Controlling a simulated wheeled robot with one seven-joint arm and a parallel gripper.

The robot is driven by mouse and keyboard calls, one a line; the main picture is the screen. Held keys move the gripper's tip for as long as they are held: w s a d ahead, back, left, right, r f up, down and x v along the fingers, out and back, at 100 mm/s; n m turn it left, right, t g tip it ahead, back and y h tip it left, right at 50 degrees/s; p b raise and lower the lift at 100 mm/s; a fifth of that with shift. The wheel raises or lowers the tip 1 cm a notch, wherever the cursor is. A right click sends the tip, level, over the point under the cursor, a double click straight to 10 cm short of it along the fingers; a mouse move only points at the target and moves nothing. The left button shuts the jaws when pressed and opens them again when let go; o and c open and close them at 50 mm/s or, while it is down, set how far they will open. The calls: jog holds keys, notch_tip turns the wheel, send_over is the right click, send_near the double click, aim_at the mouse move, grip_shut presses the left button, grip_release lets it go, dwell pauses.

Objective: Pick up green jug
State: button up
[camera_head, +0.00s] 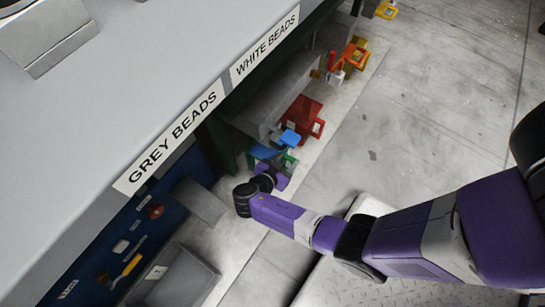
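The green jug (289,161) stands low beside the machine, on the pale strip of floor near the middle of the view. Only part of its green edge shows. A blue piece (265,152) and the end of my arm cover much of it. My gripper (278,178) is right at the near side of the jug, seen small and from above. I cannot tell whether its fingers touch the jug or how they stand.
A red jug (303,115) stands just beyond, with orange (354,54) and yellow (386,10) ones farther up the strip. The grey machine top (90,110) overhangs at left. A grey bin (175,280) is below. Open floor lies right.

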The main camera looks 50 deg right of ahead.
grip_shut()
jog(key=shift+r, duration=0.1)
